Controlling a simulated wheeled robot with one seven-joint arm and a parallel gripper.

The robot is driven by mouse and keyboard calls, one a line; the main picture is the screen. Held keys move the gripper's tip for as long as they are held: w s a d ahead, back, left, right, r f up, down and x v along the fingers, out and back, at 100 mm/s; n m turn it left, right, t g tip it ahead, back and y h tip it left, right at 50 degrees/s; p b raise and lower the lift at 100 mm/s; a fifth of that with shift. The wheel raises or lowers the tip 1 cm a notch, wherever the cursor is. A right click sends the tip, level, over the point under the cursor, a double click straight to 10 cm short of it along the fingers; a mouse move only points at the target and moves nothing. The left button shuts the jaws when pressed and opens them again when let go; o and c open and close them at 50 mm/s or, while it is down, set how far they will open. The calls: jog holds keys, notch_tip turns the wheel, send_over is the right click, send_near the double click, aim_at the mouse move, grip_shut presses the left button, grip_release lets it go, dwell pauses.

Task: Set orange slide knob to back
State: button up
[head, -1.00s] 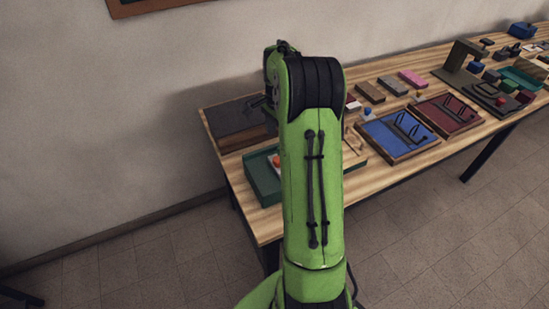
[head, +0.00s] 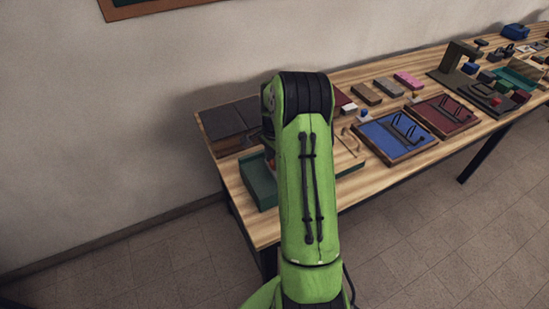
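The orange slide knob cannot be made out with certainty. A faint reddish-orange spot (head: 271,161) shows at the left edge of my green arm, beside the green tray (head: 258,186) near the table's left end; most of that area is hidden behind the arm. My gripper is hidden behind my own arm, so its fingers and its distance to the knob cannot be seen.
A dark-topped box (head: 222,123) stands at the table's back left corner, by the wall. A blue panel (head: 391,142) and a dark red panel (head: 446,114) with handles lie right of the arm. Several blocks and a dark stand (head: 462,55) are further right.

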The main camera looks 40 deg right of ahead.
grip_shut()
jog(key=shift+w+a+b, duration=0.1)
jog(key=shift+w+a, duration=0.15)
jog(key=shift+a, duration=0.5)
jog(key=shift+w+a+b, duration=0.1)
jog(key=shift+w+a, duration=0.15)
jog(key=shift+a, duration=0.5)
jog(key=shift+w+a+b, duration=0.1)
jog(key=shift+w+a, duration=0.15)
jog(key=shift+a, duration=0.5)
jog(key=o, duration=0.7)
grip_release()
jog(key=shift+a, duration=0.1)
notch_tip(320, 180, up, 16)
jog(key=p, duration=0.2)
jog(key=shift+p, duration=0.35)
jog(key=shift+f, duration=0.1)
